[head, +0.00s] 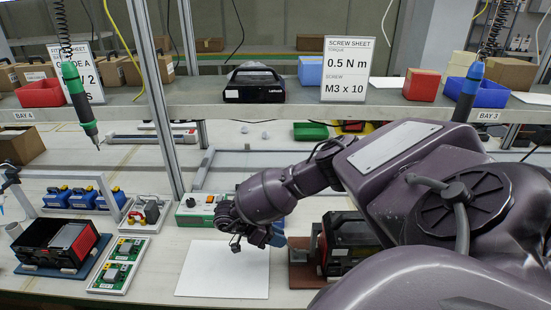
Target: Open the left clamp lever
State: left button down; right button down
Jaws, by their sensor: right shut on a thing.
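My right gripper (240,240) reaches in from the right and hangs low over the bench, just left of the brown fixture plate (300,278). It is shut; its fingers are small and partly hidden behind the wrist. A blue piece (276,238) shows at the gripper's right side, facing the fixture. The left clamp lever is mostly hidden by the gripper, and its angle cannot be told. My left gripper is out of view.
A white sheet (222,283) lies bare below the gripper. A green and white device (198,209) stands just behind it. A shelf (180,110) runs above the bench.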

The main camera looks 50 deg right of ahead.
jog(key=c, duration=0.9)
grip_release()
jog(key=shift+c, duration=0.2)
jog(key=shift+w+a, duration=0.1)
jog(key=shift+w, duration=0.05)
jog(key=v, duration=1)
jog(key=shift+w+a+r+b, duration=0.15)
jog(key=shift+w+r+b, duration=0.05)
jog(key=shift+b, duration=0.25)
